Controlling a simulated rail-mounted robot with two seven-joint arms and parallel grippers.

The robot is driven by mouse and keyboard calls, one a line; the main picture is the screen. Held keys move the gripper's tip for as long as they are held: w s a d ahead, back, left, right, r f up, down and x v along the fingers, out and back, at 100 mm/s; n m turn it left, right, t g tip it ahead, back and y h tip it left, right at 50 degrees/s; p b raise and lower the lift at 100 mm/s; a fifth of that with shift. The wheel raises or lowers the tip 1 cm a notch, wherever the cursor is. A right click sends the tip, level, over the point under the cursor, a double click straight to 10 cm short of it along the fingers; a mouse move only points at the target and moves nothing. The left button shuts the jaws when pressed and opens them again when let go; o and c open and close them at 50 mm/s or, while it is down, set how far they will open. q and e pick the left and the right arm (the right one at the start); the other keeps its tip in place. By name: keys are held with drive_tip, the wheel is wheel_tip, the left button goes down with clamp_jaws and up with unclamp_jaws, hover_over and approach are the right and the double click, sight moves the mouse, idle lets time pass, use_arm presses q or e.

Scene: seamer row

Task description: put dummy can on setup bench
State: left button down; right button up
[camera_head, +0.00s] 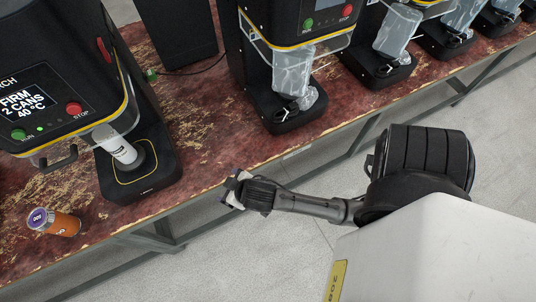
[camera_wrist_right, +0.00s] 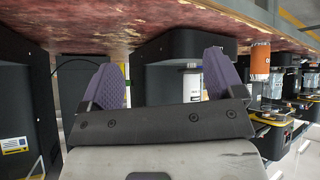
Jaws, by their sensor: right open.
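A white-grey can (camera_head: 122,148) stands in the leftmost seamer (camera_head: 137,182), on its round dark base; I cannot tell if it is the dummy can. It also shows in the right wrist view (camera_wrist_right: 192,84), beyond the gap between the fingers. An orange can with a purple top (camera_head: 60,224) stands on the red bench (camera_head: 200,150) at the left, and shows in the right wrist view (camera_wrist_right: 260,62). My right gripper (camera_head: 232,188) is by the bench's front edge, apart from both cans. In the wrist view its purple fingers (camera_wrist_right: 162,62) are open and empty.
The leftmost seamer's screen (camera_head: 24,107) reads "FIRM 2 CANS 40 °C". More seamers (camera_head: 290,118) with clear guards line the bench to the right. A dark box (camera_head: 180,35) stands behind. Grey floor (camera_head: 300,235) lies in front.

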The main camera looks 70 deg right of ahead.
drive_tip(key=shift+o, duration=0.4)
drive_tip(key=s+a+n+g+y, duration=0.1)
drive_tip(key=s+g, duration=0.3)
drive_tip(key=s, duration=1)
drive_tip(key=shift+a+n+g+y, duration=0.35)
drive_tip(key=shift+n+y, duration=0.25)
drive_tip(key=shift+n, duration=0.3)
drive_tip(key=shift+w, duration=0.1)
